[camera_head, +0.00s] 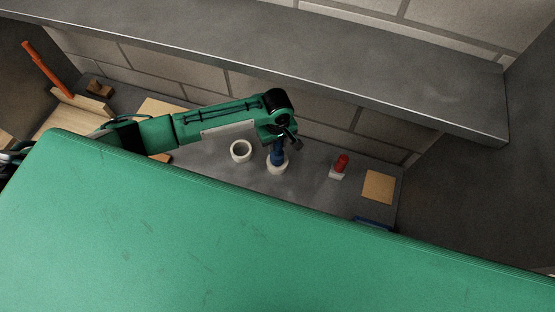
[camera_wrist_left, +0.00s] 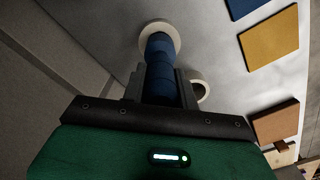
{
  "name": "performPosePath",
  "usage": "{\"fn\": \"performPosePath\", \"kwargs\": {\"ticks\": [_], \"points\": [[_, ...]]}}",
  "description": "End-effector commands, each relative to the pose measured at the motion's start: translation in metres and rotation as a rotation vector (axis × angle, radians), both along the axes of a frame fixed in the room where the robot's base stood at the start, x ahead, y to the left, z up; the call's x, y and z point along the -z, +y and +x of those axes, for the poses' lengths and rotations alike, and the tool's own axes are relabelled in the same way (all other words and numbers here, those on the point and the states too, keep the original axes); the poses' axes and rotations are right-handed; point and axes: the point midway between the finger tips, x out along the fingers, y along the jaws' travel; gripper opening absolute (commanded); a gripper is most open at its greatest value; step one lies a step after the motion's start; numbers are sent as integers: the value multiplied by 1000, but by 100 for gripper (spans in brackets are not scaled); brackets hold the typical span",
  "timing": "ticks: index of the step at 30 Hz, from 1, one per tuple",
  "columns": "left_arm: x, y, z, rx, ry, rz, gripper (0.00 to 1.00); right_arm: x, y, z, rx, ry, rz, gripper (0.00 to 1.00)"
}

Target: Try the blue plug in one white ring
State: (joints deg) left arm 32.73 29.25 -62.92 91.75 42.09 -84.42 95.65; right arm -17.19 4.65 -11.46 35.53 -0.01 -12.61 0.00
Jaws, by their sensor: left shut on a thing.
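My left gripper (camera_head: 283,142) is shut on the blue plug (camera_head: 277,157), which points down at a white ring (camera_head: 277,168). In the left wrist view the plug (camera_wrist_left: 160,70) sits between the gripper's fingers (camera_wrist_left: 160,88). Its far end overlaps the opening of the white ring (camera_wrist_left: 154,26), whose rim shows around it. How deep the plug is in the ring, I cannot tell. A second white ring (camera_head: 232,155) stands empty to the left; the plug and a finger partly hide it in the left wrist view (camera_wrist_left: 205,90). My right gripper is not in view.
A red piece (camera_head: 342,161) on a white base (camera_head: 337,175) and a tan tile (camera_head: 379,186) lie to the right, with a blue tile (camera_head: 373,222) nearer. A brick wall stands behind, with a grey ledge (camera_head: 330,65) overhanging. An orange bar (camera_head: 45,65) is at the far left.

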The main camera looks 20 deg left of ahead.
Motion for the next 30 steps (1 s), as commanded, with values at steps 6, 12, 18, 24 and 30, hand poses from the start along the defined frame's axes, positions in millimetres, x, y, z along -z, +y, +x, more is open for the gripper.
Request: {"fn": "performPosePath", "kwargs": {"ticks": [6, 12, 18, 24, 30], "points": [[-4, 0, -1, 1, 1, 1, 0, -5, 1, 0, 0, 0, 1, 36], [-2, 0, 0, 0, 1, -1, 0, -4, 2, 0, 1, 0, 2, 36], [0, 0, 0, 0, 1, -1, 0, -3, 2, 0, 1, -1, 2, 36], [1, 0, 0, 0, 1, -1, 0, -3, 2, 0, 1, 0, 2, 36], [1, 0, 0, 0, 1, -1, 0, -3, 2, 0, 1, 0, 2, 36]]}}
